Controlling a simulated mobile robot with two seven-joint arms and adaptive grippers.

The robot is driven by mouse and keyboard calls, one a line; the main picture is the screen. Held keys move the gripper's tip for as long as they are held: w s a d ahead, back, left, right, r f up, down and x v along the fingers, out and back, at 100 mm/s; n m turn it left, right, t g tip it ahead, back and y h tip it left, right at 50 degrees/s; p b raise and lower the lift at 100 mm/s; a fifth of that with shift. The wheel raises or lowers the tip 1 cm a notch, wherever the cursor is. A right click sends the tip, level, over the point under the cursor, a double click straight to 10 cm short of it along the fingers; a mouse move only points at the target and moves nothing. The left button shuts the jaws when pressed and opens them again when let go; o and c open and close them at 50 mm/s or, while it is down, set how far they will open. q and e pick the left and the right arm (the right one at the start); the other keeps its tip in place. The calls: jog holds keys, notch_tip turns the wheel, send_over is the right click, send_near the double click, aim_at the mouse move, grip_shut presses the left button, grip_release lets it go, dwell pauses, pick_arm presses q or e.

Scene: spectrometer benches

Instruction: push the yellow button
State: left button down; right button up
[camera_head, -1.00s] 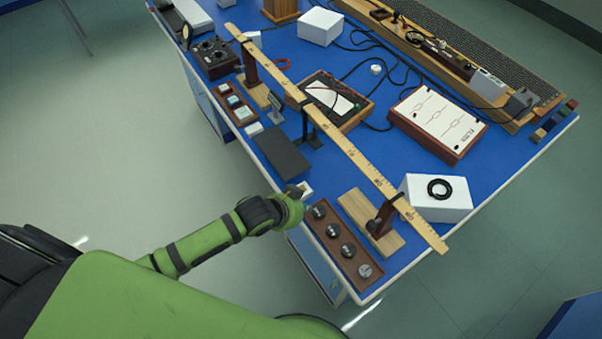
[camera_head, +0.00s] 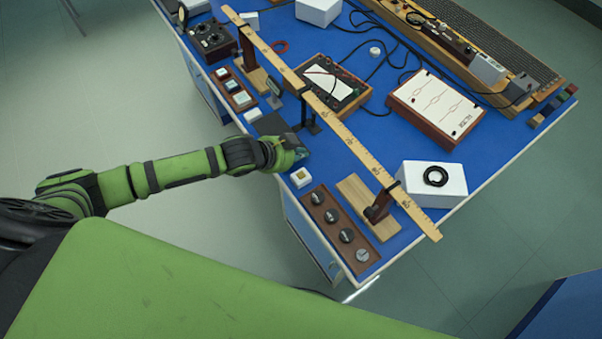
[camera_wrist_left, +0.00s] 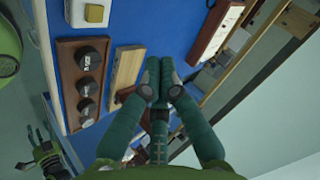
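The yellow button (camera_head: 301,177) is a small yellow square on a white box near the table's front edge, just beyond the dark knob panel in the head view. It also shows at the top left of the left wrist view (camera_wrist_left: 95,13). My left gripper (camera_head: 303,153) is above the table, up-picture of the button and apart from it in the image. In the wrist view its two fingers (camera_wrist_left: 160,82) meet, shut with nothing seen between them. A dark green gripper-like part (camera_wrist_left: 45,152), seemingly my right gripper, shows at the lower left of the wrist view; its finger state is unclear.
A wooden panel with several round knobs (camera_head: 347,236) sits beside the button. A long wooden ruler (camera_head: 345,135) on stands crosses the table. A dark slab (camera_head: 270,124) lies by the left gripper. A white box with a black ring (camera_head: 432,185) stands right.

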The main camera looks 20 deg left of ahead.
pick_arm(q)
jog(key=b, duration=0.7)
send_over(300, 177)
notch_tip(300, 177, down, 6)
jog(key=shift+a+f, duration=0.1)
jog(key=shift+f, duration=1.15)
jog(key=shift+f+b, duration=0.15)
jog(key=shift+b, duration=0.15)
jog(key=shift+f, duration=0.3)
jog(key=shift+f+b, duration=0.3)
jog(key=shift+f, duration=0.15)
jog(key=shift+r, duration=0.1)
dwell(0.5)
jog(key=shift+r+p, duration=0.8)
jog(key=shift+p, duration=0.2)
jog(key=shift+r, duration=0.1)
